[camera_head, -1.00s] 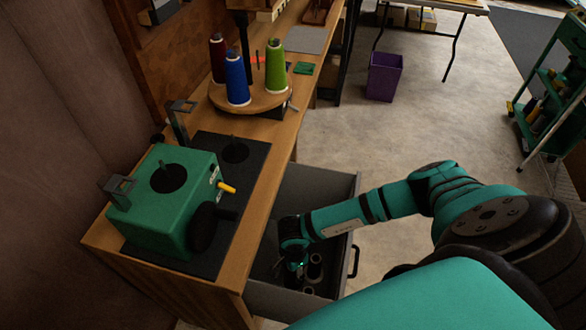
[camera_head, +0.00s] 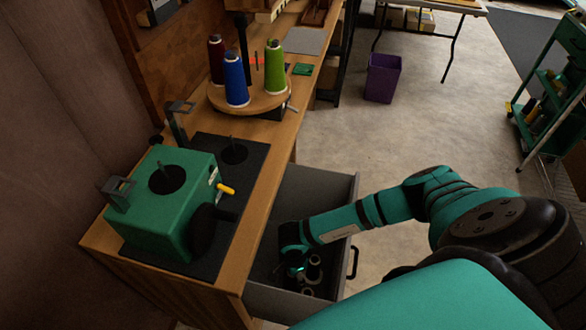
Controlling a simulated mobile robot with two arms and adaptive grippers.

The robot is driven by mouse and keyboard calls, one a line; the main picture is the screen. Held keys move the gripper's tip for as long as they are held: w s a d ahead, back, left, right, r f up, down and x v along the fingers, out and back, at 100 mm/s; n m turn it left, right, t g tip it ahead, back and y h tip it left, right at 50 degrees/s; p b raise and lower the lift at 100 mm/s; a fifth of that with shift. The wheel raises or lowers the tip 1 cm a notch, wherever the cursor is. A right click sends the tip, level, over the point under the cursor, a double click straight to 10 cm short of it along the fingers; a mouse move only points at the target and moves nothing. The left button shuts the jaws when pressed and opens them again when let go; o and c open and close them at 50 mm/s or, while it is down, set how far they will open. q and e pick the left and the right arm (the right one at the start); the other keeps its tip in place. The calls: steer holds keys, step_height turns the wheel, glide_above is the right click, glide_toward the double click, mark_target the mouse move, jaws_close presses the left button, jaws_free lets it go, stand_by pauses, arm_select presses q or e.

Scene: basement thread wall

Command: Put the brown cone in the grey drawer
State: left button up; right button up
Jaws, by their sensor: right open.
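The grey drawer (camera_head: 318,184) stands pulled out from the right side of the wooden bench. My right gripper (camera_head: 291,275) is open and points down inside it; its fingertips are dark and hard to make out. Small dark spools or cones (camera_head: 314,268) stand in the drawer just right of the gripper. Their colour is too dark to tell whether one is the brown cone. A dark red cone (camera_head: 216,58), a blue cone (camera_head: 236,80) and a green cone (camera_head: 275,67) stand upright on a round wooden stand. My left gripper is not in view.
A green winding machine (camera_head: 165,205) with a yellow-tipped handle sits on a black mat on the bench, left of the drawer. A purple bin (camera_head: 382,78) stands on the floor behind. A green cart (camera_head: 550,100) is at the far right. The floor between is clear.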

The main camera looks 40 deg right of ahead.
step_height(320, 180, up, 11)
steer(key=shift+f+p, duration=0.15)
steer(key=shift+p, duration=0.2)
